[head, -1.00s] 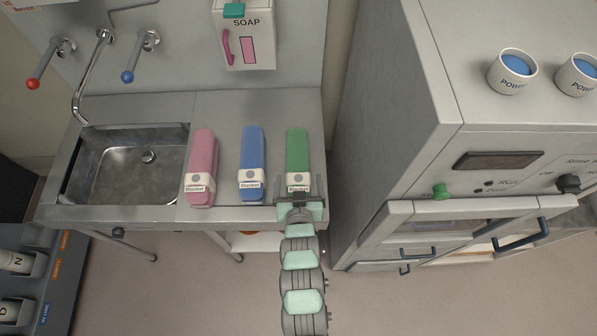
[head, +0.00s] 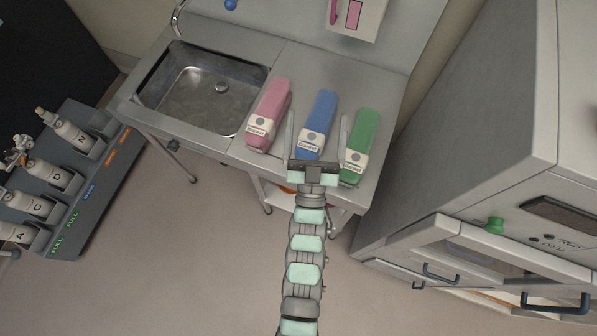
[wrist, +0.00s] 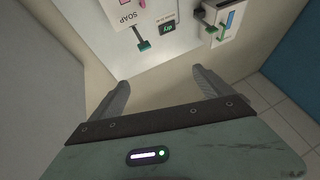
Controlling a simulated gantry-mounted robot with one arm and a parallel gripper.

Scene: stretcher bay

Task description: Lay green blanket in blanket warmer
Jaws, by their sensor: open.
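The rolled green blanket (head: 364,138) with a white label band lies on the steel counter, rightmost of three blankets. My gripper (head: 317,114) is open, its fingers on either side of the blue blanket in the head view; the right finger passes between blue and green. The wrist view shows the open fingers (wrist: 160,78) with nothing between them, facing the wall, so its height over the counter is unclear. The grey cabinet (head: 462,130) at right, apparently the blanket warmer, has a windowed front (head: 480,255) with blue handles; how far it is open is unclear.
A pink blanket (head: 268,112) and a blue blanket (head: 319,122) lie left of the green one. A sink (head: 205,90) is at the counter's left. A bottle rack (head: 85,190) stands at far left. A soap dispenser (wrist: 120,12) hangs on the wall.

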